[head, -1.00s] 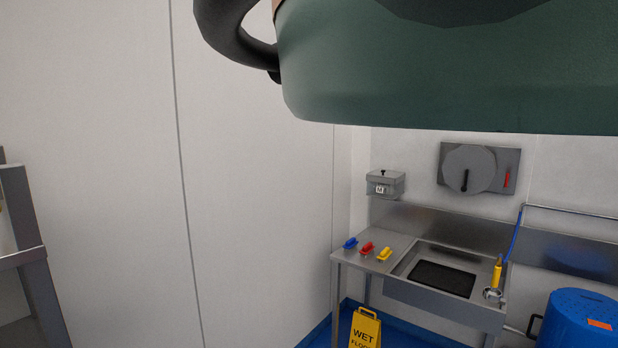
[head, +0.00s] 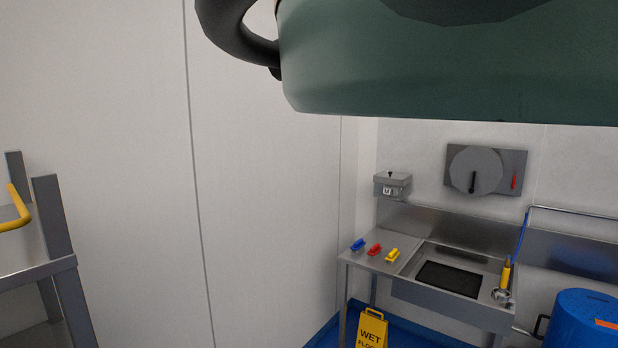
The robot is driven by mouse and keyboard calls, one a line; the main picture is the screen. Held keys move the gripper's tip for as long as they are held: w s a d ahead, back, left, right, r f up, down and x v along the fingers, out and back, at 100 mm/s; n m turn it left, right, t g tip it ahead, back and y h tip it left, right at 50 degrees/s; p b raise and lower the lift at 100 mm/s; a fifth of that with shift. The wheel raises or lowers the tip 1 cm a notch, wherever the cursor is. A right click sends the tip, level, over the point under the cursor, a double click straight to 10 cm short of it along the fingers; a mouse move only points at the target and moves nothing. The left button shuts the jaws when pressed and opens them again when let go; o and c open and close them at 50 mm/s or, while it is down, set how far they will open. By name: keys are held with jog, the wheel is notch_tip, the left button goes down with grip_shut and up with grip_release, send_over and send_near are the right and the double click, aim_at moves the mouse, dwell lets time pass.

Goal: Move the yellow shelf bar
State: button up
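A yellow bar (head: 14,212) shows at the left edge of the head view. It is bent and sits at the upper part of a grey metal shelf rack (head: 48,268). Only its right end is in view; the rest is cut off by the picture edge. My gripper is not in view, so I cannot see whether it is open or shut.
A dark green body with a black curved tube fills the top. A steel sink table (head: 450,292) with small blue, red and yellow items stands ahead. A blue drum (head: 580,318) is at right.

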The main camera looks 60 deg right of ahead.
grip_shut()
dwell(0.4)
